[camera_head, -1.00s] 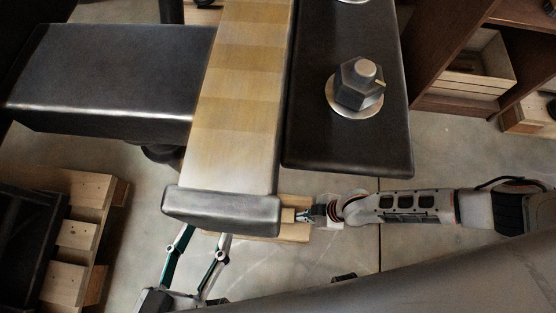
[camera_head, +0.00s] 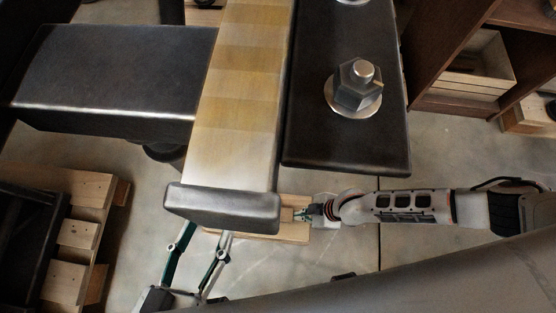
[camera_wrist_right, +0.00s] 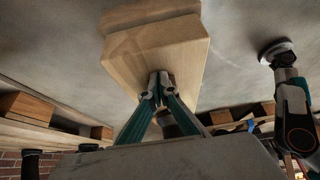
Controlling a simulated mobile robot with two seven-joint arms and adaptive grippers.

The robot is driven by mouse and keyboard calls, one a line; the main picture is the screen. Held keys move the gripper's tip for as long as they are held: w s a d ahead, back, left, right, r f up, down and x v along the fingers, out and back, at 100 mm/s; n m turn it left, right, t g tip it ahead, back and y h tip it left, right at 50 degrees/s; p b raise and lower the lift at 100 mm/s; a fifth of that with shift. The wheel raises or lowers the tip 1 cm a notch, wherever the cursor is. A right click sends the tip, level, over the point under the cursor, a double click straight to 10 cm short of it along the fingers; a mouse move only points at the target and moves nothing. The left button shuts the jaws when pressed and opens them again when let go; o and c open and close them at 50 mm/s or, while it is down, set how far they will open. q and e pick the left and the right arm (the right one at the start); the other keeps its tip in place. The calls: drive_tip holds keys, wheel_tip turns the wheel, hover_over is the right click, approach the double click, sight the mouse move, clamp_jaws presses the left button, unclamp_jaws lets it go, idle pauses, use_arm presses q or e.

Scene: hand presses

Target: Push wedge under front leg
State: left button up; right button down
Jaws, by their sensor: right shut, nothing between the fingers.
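In the head view, pale wood (camera_head: 294,230) shows beneath a grey metal block (camera_head: 222,208) at the near end of the press's long bar. My right gripper (camera_head: 302,214) is shut and empty, its tips at the wood's right side. In the right wrist view, my shut right fingertips (camera_wrist_right: 158,82) meet the face of a wooden block (camera_wrist_right: 150,50), apparently the wedge; I cannot tell whether they touch. My left gripper (camera_head: 200,250) has its two fingers spread, the tips partly hidden by the metal block. The front leg's underside is hidden.
A dark steel plate with a large bolt (camera_head: 357,85) is above the right arm. A wooden pallet (camera_head: 80,235) lies at the left. Shelving (camera_head: 440,60) stands at the upper right. Bare concrete floor (camera_head: 330,265) shows around the wood.

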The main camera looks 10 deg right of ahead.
sight(289, 215)
use_arm(q)
drive_tip(key=shift+s+f+g, duration=0.15)
drive_tip(key=shift+s+f, duration=0.1)
drive_tip(key=shift+f, duration=0.25)
drive_tip(key=shift+s+f+g, duration=0.15)
drive_tip(key=shift+s+f, duration=0.1)
drive_tip(key=shift+f, duration=0.2)
use_arm(e)
drive_tip(key=shift+a+f, duration=0.2)
drive_tip(key=shift+a, duration=0.5)
use_arm(q)
drive_tip(key=shift+w+r, duration=0.15)
drive_tip(key=shift+r, duration=0.1)
use_arm(e)
drive_tip(key=shift+a, duration=0.1)
use_arm(q)
drive_tip(key=shift+w+r, duration=0.1)
drive_tip(key=shift+r, duration=0.05)
use_arm(e)
drive_tip(key=shift+a, duration=0.15)
drive_tip(key=shift+w+a+r, duration=0.1)
drive_tip(key=shift+w+a, duration=0.15)
drive_tip(key=shift+a, duration=0.25)
use_arm(q)
drive_tip(key=shift+w+r, duration=0.2)
drive_tip(key=shift+r, duration=0.2)
use_arm(e)
drive_tip(key=shift+w+a, duration=0.15)
drive_tip(key=shift+a, duration=0.1)
